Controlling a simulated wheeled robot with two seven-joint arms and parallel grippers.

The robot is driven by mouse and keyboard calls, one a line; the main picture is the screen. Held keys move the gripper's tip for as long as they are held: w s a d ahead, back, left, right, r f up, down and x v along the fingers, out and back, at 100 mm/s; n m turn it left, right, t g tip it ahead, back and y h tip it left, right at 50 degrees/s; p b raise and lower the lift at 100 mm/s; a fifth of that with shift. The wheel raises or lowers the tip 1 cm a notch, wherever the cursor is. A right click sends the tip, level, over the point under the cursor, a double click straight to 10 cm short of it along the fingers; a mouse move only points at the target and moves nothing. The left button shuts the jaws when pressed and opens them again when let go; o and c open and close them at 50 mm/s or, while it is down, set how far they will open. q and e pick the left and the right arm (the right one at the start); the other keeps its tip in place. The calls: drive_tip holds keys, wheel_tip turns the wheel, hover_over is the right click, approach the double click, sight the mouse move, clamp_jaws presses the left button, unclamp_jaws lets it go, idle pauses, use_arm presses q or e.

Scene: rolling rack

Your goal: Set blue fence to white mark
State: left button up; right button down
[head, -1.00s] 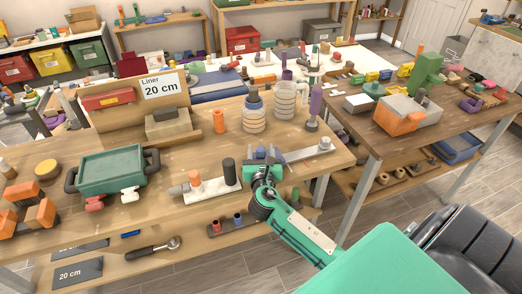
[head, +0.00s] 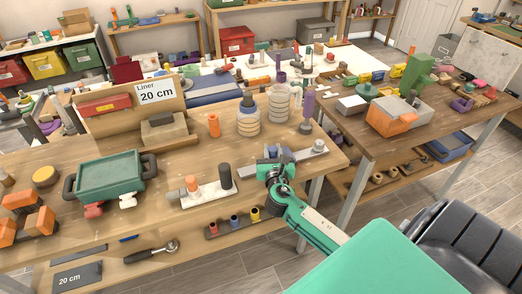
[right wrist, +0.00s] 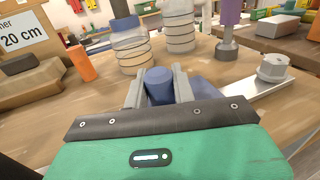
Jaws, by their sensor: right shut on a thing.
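The blue fence (head: 287,154) sits on a pale metal rail (head: 304,154) at the front right of the wooden bench. Its blue upright knob (right wrist: 159,84) is between my right gripper's fingers (right wrist: 160,88) in the right wrist view. In the head view my right gripper (head: 273,157) is at the left part of the fence and shut on it. A silver knob (head: 318,146) stands at the rail's right end and also shows in the right wrist view (right wrist: 272,67). I cannot make out the white mark; the gripper hides part of the rail. My left gripper is not in view.
A white plate with an orange piece and a dark cylinder (head: 225,176) stands left of my gripper. Ringed jars (head: 248,120) and a purple-topped post (head: 307,110) stand behind. A "Liner 20 cm" card (head: 157,91) is at the back left. A second table (head: 372,135) is to the right.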

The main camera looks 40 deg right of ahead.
drive_tip(key=shift+s+d, duration=0.1)
drive_tip(key=shift+d, duration=0.15)
drive_tip(key=shift+a, duration=0.1)
drive_tip(key=c, duration=1.1)
unclamp_jaws()
drive_tip(key=shift+c, duration=0.2)
drive_tip(key=shift+s+a+f, duration=0.15)
drive_tip(key=shift+s+a, duration=0.05)
drive_tip(key=shift+s, duration=0.05)
drive_tip(key=b+v, duration=0.3)
drive_tip(key=v, duration=1)
